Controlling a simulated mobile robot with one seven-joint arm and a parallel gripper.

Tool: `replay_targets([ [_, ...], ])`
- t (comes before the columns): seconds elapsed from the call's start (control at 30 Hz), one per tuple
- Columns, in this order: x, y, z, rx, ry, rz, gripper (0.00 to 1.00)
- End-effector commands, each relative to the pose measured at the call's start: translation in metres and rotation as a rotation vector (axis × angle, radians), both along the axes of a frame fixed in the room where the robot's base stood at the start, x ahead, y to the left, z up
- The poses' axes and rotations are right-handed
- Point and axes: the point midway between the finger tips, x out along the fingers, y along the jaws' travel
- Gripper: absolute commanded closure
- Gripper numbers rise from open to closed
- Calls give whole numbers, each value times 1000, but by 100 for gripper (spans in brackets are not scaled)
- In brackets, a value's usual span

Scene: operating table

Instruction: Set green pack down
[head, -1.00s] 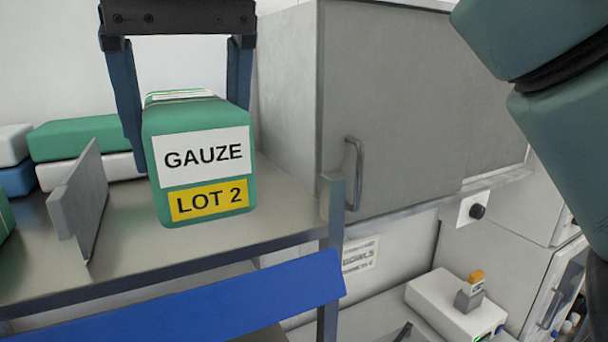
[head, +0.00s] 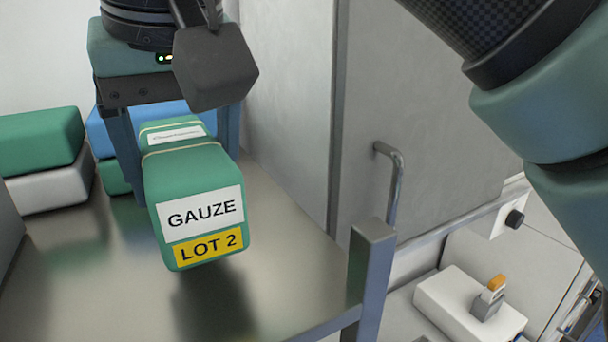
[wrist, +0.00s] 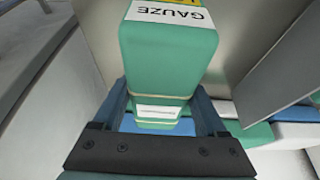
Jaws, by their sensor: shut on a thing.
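The green pack (head: 195,190) has a white "GAUZE" label and a yellow "LOT 2" label on its front, with pale bands around it. My gripper (head: 178,150) is shut on it, one blue finger on each side. The pack is over the bare right part of the metal shelf (head: 290,270), with a dark reflection below it. It seems slightly above the shelf, but I cannot tell if its underside touches. The wrist view also shows the pack (wrist: 165,60) between both fingers.
Green and white packs (head: 45,190) are stacked at the left, and blue and green ones (head: 110,130) stand behind my gripper. A grey divider (head: 8,230) is at the left edge. A shelf post (head: 370,270) and a cabinet with a handle (head: 390,180) are to the right.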

Motion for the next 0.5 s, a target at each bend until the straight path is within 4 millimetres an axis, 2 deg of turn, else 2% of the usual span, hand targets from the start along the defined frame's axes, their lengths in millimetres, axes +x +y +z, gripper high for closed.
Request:
replay_targets([
  [0.17, 0, 0, -15, 1, 1, -1, 98],
  [0.33, 0, 0, -41, 0, 0, -1, 98],
  [0.5, 0, 0, -40, 2, 0, 1, 98],
])
